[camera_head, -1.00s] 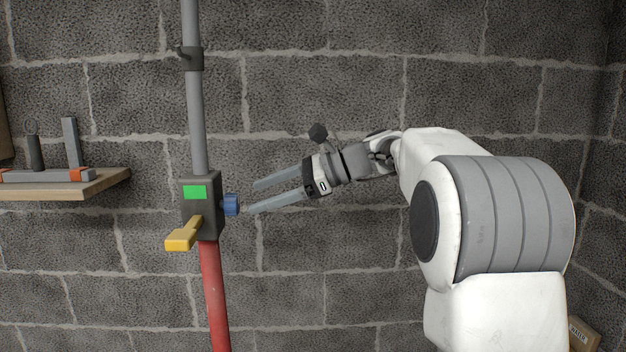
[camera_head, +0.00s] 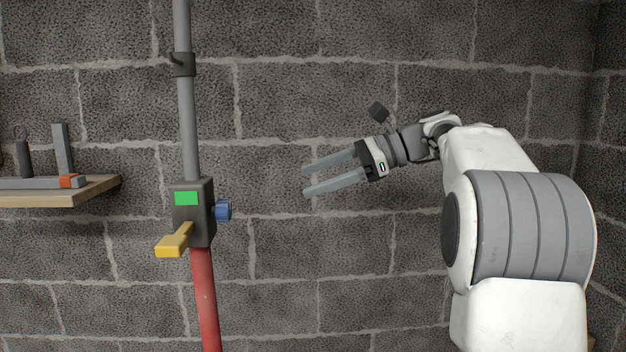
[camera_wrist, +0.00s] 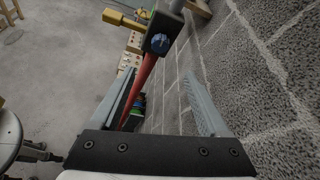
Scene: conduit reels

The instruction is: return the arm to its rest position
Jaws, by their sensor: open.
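My gripper (camera_head: 305,181) is open and empty in the head view, with its two grey fingers pointing left. It is clear of the dark valve box (camera_head: 193,212) on the pipe, with a wide gap between the fingertips and the box's blue knob (camera_head: 223,210). My arm is folded at the right of the head view. In the wrist view my gripper (camera_wrist: 157,85) shows its two fingers apart, with nothing held. The blue knob (camera_wrist: 159,41) and the yellow lever (camera_wrist: 122,19) lie beyond the fingertips.
A grey pipe (camera_head: 188,120) runs above the box and a red pipe (camera_head: 205,300) below. A wooden shelf (camera_head: 95,190) with tools is at the left. A block wall (camera_head: 320,100) stands behind. Open floor (camera_wrist: 65,60) shows in the wrist view.

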